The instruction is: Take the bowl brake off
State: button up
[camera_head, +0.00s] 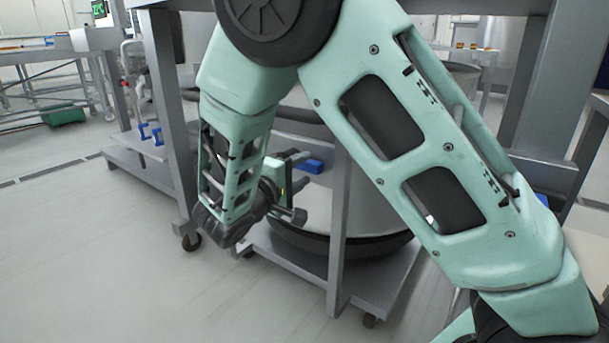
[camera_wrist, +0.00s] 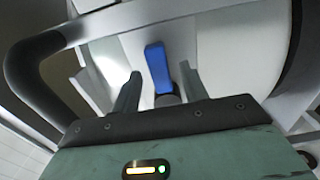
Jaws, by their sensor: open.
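A blue lever (camera_head: 310,166), which looks like the bowl brake, shows beside the large steel bowl (camera_head: 375,200) on its wheeled frame. My gripper (camera_head: 296,186) is low beside the bowl, partly hidden by my own arm. In the wrist view, the blue lever (camera_wrist: 158,68) stands between the two spread fingers of my gripper (camera_wrist: 161,84), with a gap on each side. The lever's lower end meets a dark round part. No contact between fingers and lever shows.
A grey post (camera_head: 339,225) of the frame stands close to the right of my gripper. A dark curved tube (camera_wrist: 35,62) is at the left in the wrist view. Another frame (camera_head: 145,165) with blue levers stands behind left. The floor (camera_head: 110,250) at left is clear.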

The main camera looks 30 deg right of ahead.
jog(key=shift+x, duration=0.85)
jog(key=shift+c, duration=0.3)
grip_shut()
jog(key=shift+r, duration=0.15)
